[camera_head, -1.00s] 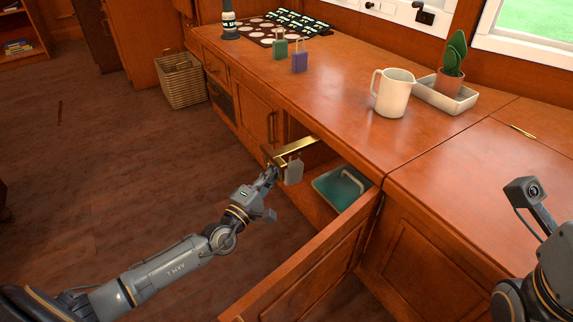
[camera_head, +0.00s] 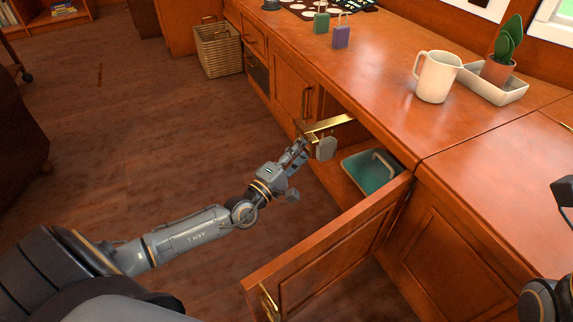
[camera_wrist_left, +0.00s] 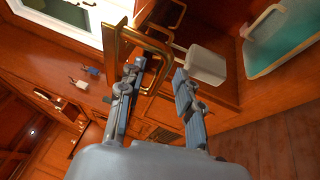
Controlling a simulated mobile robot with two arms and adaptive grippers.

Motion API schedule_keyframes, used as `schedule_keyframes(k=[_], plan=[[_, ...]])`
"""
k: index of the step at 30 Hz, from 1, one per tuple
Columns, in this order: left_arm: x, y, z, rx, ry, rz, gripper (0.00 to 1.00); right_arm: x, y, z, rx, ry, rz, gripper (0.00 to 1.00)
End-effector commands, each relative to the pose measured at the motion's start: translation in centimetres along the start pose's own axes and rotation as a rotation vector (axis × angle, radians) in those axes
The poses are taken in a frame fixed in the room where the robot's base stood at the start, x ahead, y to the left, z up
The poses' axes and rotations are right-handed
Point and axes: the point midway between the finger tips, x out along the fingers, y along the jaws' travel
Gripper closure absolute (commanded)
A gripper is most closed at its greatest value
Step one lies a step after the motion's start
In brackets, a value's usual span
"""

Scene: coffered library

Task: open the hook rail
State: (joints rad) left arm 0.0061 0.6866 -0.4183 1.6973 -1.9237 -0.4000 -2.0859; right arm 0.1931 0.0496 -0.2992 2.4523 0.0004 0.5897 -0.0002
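The brass hook rail (camera_head: 336,122) sticks out of an open cabinet under the counter, with a grey padlock-shaped piece (camera_head: 326,149) hanging at its outer part. My left gripper (camera_head: 302,147) is at the rail's outer end. In the left wrist view the gripper's two fingers (camera_wrist_left: 158,90) are apart, with part of the brass end loop (camera_wrist_left: 146,42) between them. I cannot tell whether either finger touches the brass. The grey piece (camera_wrist_left: 201,64) hangs just beyond the right finger.
The cabinet door (camera_head: 325,262) stands wide open, right of my left arm. A teal tray (camera_head: 372,171) lies inside.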

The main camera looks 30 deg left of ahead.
Motion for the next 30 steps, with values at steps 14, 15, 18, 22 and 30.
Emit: schedule_keyframes(k=[14,15,18,22,30], plan=[[-9.0,-0.1,0.0,0.000,0.000,-0.004,0.65,0.0,0.0,0.0,0.001,0.000,0.001,0.67],[-9.4,-0.1,0.0,0.001,-0.001,-0.003,0.65,0.0,0.0,0.0,0.001,0.001,0.001,0.67],[-10.2,-0.1,0.0,0.002,0.000,-0.002,0.65,0.0,0.0,0.0,0.001,0.000,0.001,0.67],[-10.6,0.0,0.0,0.001,0.000,-0.001,0.65,0.0,0.0,0.0,0.001,0.000,0.001,0.67],[-10.6,0.0,0.0,0.000,0.000,0.000,0.65,0.0,0.0,0.0,0.001,0.000,0.001,0.67]])
